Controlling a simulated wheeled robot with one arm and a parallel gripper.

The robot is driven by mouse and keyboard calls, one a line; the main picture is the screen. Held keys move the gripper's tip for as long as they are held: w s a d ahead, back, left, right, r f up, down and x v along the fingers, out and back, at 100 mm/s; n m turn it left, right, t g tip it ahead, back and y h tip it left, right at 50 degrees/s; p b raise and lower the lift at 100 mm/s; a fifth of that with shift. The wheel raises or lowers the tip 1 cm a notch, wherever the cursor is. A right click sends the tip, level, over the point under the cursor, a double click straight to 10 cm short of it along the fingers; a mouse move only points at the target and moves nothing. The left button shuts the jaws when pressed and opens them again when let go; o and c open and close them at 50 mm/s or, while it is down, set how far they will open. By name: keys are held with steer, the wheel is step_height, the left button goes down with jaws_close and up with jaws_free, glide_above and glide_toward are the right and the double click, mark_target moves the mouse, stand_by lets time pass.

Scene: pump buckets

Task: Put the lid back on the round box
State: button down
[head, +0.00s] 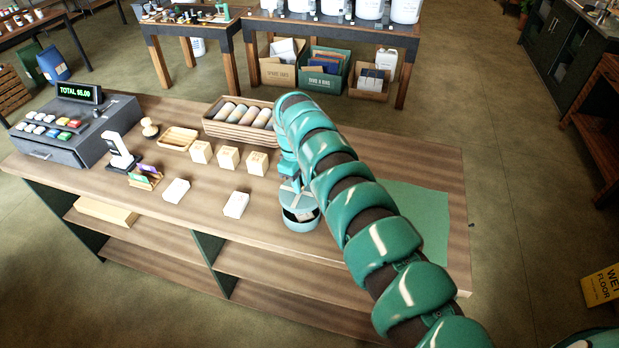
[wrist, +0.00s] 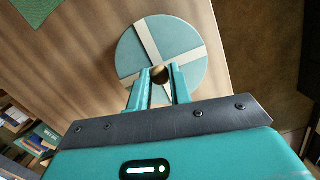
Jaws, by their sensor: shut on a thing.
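The round box (head: 300,225) is blue-green and stands on the wooden counter, near its front edge. Its dark open inside shows at the front, below the lid. The lid (head: 298,200) is round and blue-green with a pale cross band, and it also shows in the wrist view (wrist: 130,55). In the wrist view my gripper (wrist: 160,77) is shut on the lid's small round knob (wrist: 160,73). The lid is held over the box with a gap at the front. Whether its far edge touches the rim I cannot tell. The lid hides most of the box's opening.
A green mat (head: 415,220) lies right of the box, partly behind my arm. Small wooden blocks (head: 228,158), white boxes (head: 236,204) and a tray of rolls (head: 238,122) stand to the left. A cash register (head: 75,128) is at the far left.

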mark_target(301, 196)
steer(key=shift+f, duration=0.35)
steer(key=shift+d+f+b, duration=0.1)
steer(key=shift+f+b, duration=0.6)
steer(key=shift+b, duration=0.05)
step_height(301, 196, down, 2)
steer(key=shift+f+b, duration=0.15)
steer(key=shift+b, duration=0.95)
steer(key=shift+f+b, duration=0.95)
steer(key=shift+b, duration=0.05)
steer(key=shift+f, duration=0.15)
stand_by(0.5)
stand_by(0.4)
steer(key=c, duration=0.7)
jaws_free()
